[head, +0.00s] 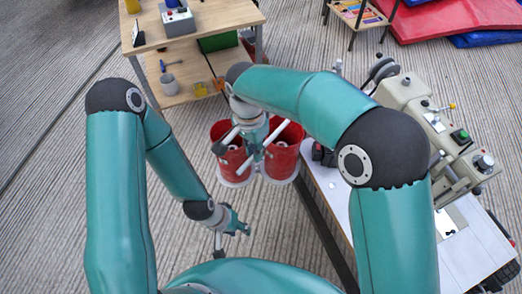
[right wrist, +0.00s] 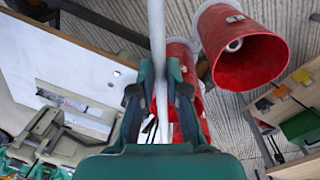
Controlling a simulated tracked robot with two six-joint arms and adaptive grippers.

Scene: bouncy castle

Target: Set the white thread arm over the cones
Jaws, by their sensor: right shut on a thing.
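Two red cones stand side by side in the head view, the left one (head: 229,163) and the right one (head: 287,158), on pale round bases. My right gripper (head: 252,153) is above and between them, partly covering them. It is shut on the white thread arm (head: 276,133), a thin white rod slanting across the cones in the head view. In the right wrist view the white thread arm (right wrist: 157,35) runs lengthwise between the fingers (right wrist: 159,92), with the red cones (right wrist: 250,62) beyond. My left gripper (head: 236,228) is low and apart from the cones; its opening is unclear.
A sewing machine (head: 410,95) stands on a white table (head: 325,185) right of the cones. A wooden shelf table (head: 205,22) with small items is behind. Red and blue mats (head: 440,18) lie at the back right. The floor at left is clear.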

